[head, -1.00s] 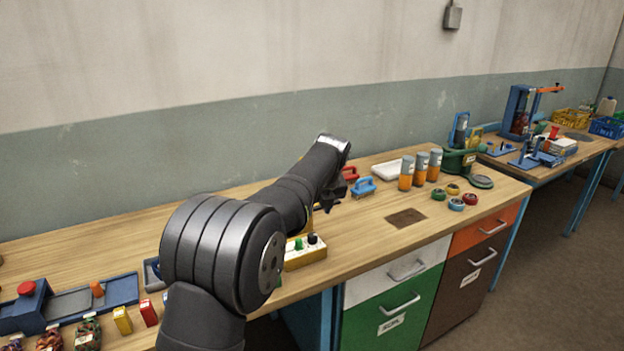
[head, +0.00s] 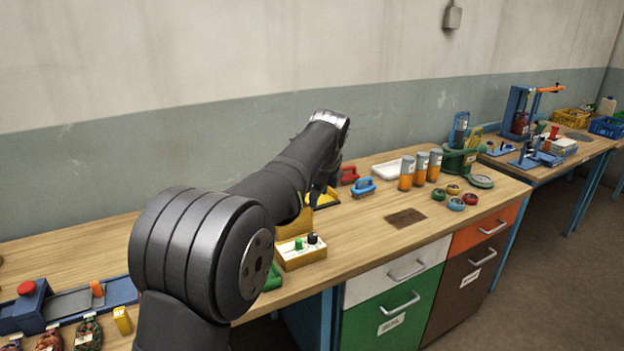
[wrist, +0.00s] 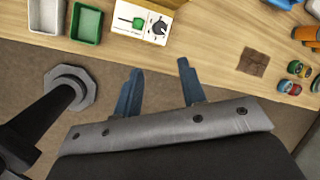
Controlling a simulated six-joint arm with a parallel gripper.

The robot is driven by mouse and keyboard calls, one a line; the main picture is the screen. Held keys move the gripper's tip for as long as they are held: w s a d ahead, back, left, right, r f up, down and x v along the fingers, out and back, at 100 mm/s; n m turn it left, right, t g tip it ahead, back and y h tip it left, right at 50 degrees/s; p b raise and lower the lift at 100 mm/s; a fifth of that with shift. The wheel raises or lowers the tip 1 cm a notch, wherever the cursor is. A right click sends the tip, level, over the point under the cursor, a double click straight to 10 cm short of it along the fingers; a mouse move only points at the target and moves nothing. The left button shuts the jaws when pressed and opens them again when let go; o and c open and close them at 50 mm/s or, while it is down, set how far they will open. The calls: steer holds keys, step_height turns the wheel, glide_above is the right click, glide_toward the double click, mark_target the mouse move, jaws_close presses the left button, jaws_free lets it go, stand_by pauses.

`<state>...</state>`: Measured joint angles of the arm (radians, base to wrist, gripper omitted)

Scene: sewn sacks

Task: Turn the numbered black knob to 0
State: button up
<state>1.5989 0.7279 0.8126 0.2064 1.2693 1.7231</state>
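The black knob (head: 312,239) stands on a small pale panel box (head: 301,255) near the front edge of the bench, beside a green knob (head: 298,243). In the wrist view the black knob (wrist: 160,27) is at the top, right of the green knob (wrist: 137,22), on the white panel face; its numbers are too small to read. My gripper (wrist: 158,88) shows there with two blue fingers spread apart and nothing between them. The fingers are apart from the box, over the floor in front of the bench edge in that view. In the head view my arm hides the gripper.
A white tray (wrist: 46,14) and a green tray (wrist: 86,22) lie left of the panel in the wrist view. A brown patch (head: 405,218) lies right of the box, with clear wood around it. Orange-and-grey cylinders (head: 406,173) and a blue-handled brush (head: 363,187) stand behind.

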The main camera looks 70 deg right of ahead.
step_height(320, 180, up, 5)
steer(key=a+n+g, duration=0.1)
steer(key=a+n, duration=0.2)
steer(key=n, duration=2.6)
steer(key=shift+w+r+h, duration=0.15)
steer(key=shift+w+h, duration=0.15)
steer(key=shift+w, duration=0.15)
